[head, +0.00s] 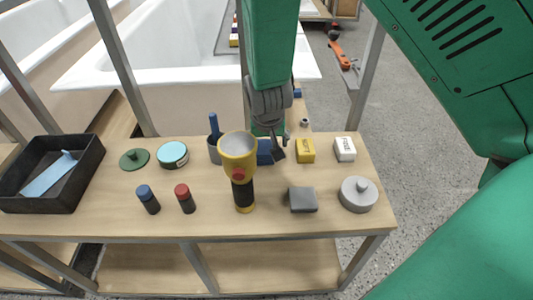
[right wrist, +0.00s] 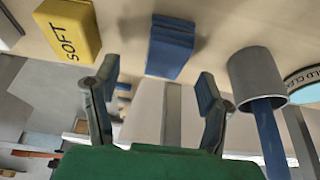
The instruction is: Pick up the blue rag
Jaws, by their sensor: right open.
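The blue rag (head: 264,152) is a small folded blue block on the wooden table, partly hidden behind the yellow flashlight and my gripper in the head view. In the right wrist view the blue rag (right wrist: 171,47) lies beyond the gap between my fingertips, apart from them. My right gripper (head: 275,145) comes down from the top of the head view, at the table's far edge beside the rag. In the right wrist view the right gripper (right wrist: 155,82) is open, with nothing between its fingers. My left gripper is not in view.
Close around the rag are a yellow SOFT block (head: 305,150), a grey cup with a blue handle (head: 214,152) and a yellow flashlight (head: 238,160). A white block (head: 345,149), grey block (head: 302,199) and black tray (head: 82,182) share the table (head: 120,222). White bathtubs (head: 165,50) stand behind.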

